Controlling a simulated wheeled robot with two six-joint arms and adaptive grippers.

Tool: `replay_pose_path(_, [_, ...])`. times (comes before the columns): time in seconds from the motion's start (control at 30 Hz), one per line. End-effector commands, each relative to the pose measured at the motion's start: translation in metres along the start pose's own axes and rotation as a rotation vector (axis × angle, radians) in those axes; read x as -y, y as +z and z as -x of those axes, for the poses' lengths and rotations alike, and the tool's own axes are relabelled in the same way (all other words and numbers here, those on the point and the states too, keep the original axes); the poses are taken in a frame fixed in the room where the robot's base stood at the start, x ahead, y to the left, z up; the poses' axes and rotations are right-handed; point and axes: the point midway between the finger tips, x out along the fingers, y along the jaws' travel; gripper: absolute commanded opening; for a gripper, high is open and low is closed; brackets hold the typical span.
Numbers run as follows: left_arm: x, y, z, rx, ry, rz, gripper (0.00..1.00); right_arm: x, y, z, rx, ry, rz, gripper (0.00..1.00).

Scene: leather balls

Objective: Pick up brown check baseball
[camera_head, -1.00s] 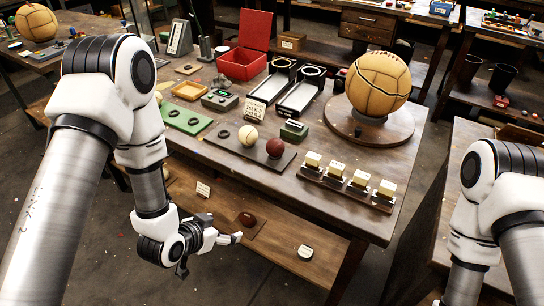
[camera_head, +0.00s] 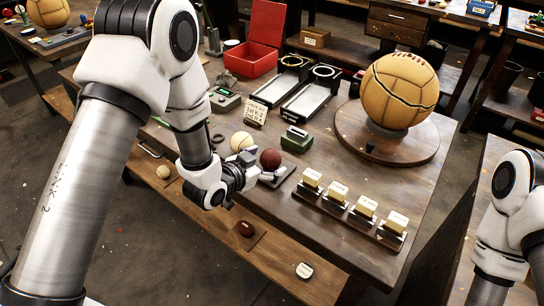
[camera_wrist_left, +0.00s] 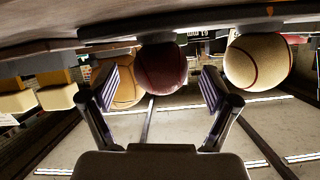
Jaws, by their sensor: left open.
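The dark reddish-brown ball (camera_head: 270,158), which best fits the brown check baseball, sits on a black tray (camera_head: 283,183) at the table's front edge. My left gripper (camera_head: 262,169) is open and empty, low beside it on the near side. In the left wrist view, which looks upside down, the brown ball (camera_wrist_left: 162,66) lies between and beyond the two spread fingers (camera_wrist_left: 160,90). A cream ball (camera_head: 241,142) sits to its left; in the wrist view the cream ball (camera_wrist_left: 258,62) is outside the fingers. My right gripper is out of view.
A large tan ball (camera_head: 399,90) rests on a round wooden stand (camera_head: 410,150). A rack with labelled cream blocks (camera_head: 338,189) stands right of the tray. A green-topped box (camera_head: 296,138) is just behind the brown ball. A lower shelf (camera_head: 275,260) holds a small brown ball (camera_head: 245,229).

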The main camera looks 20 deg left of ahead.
Motion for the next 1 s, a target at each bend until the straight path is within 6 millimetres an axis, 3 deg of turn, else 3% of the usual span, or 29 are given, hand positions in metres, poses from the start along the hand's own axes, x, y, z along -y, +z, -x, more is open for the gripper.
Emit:
replay_pose_path(0.13, [0.0,-0.001,-0.019,0.0,0.001,-0.001,0.87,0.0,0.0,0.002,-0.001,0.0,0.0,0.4])
replay_pose_path(0.33, [0.0,0.0,-0.02,0.0,0.0,0.001,0.87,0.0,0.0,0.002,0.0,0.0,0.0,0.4])
replay_pose_path(0.5, [0.0,0.0,-0.02,0.0,0.0,0.0,0.27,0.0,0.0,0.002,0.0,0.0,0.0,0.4])
replay_pose_path(0.53, [0.0,0.0,-0.02,0.0,0.0,0.0,0.21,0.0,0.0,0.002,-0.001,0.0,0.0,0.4])
replay_pose_path(1.0, [0.002,-0.008,-0.017,-0.001,-0.001,0.0,0.21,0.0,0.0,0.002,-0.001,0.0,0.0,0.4])
